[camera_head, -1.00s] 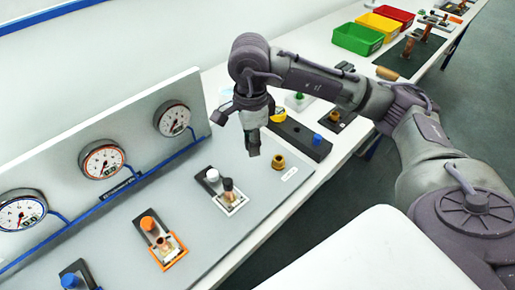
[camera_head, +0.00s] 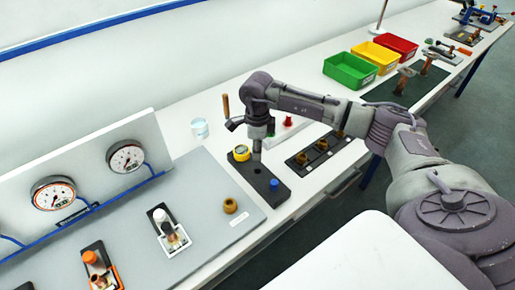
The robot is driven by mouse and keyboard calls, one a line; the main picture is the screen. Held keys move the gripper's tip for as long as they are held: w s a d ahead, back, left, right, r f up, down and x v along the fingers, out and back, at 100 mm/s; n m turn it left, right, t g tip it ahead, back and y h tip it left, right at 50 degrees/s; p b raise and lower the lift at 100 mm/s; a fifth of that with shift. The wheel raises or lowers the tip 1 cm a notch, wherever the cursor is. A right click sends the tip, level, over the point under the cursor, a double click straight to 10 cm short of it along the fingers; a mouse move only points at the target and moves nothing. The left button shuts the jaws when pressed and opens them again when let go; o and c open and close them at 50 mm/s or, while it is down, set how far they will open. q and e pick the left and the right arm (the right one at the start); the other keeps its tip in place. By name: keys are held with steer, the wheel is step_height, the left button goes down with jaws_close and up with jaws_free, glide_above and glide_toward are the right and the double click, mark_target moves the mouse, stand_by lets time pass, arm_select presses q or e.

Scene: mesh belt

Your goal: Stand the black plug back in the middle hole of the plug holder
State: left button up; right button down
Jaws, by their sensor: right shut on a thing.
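The plug holder (camera_head: 262,181) is a long black block on the white bench, in the middle of the head view. A yellow plug (camera_head: 241,153) stands at its far end and a blue plug (camera_head: 274,184) towards its near end. My right gripper (camera_head: 257,150) points down over the middle of the holder, between these two plugs. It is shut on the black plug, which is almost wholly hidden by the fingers. I cannot tell whether the plug's lower end is in the middle hole or just above it. My left gripper is not in view.
A grey gauge board (camera_head: 190,225) with a brass cap (camera_head: 230,205) lies left of the holder. A dark plate with brown fittings (camera_head: 318,154) is close on the right. Green, yellow and red bins stand farther off.

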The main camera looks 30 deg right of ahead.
steer(key=shift+d+f, duration=0.1)
steer(key=shift+d, duration=0.05)
steer(key=shift+f+b, duration=0.5)
steer(key=shift+b, duration=0.2)
steer(key=b, duration=0.4)
glide_above(258, 166)
steer(key=s+a, duration=0.1)
steer(key=s, duration=0.1)
step_height(258, 166, down, 4)
steer(key=shift+w+f, duration=0.1)
steer(key=shift+f, duration=0.25)
steer(key=shift+b, duration=0.45)
stand_by(0.7)
steer(key=shift+f+b, duration=1.1)
steer(key=shift+f, duration=0.05)
steer(key=c, duration=0.9)
jaws_free()
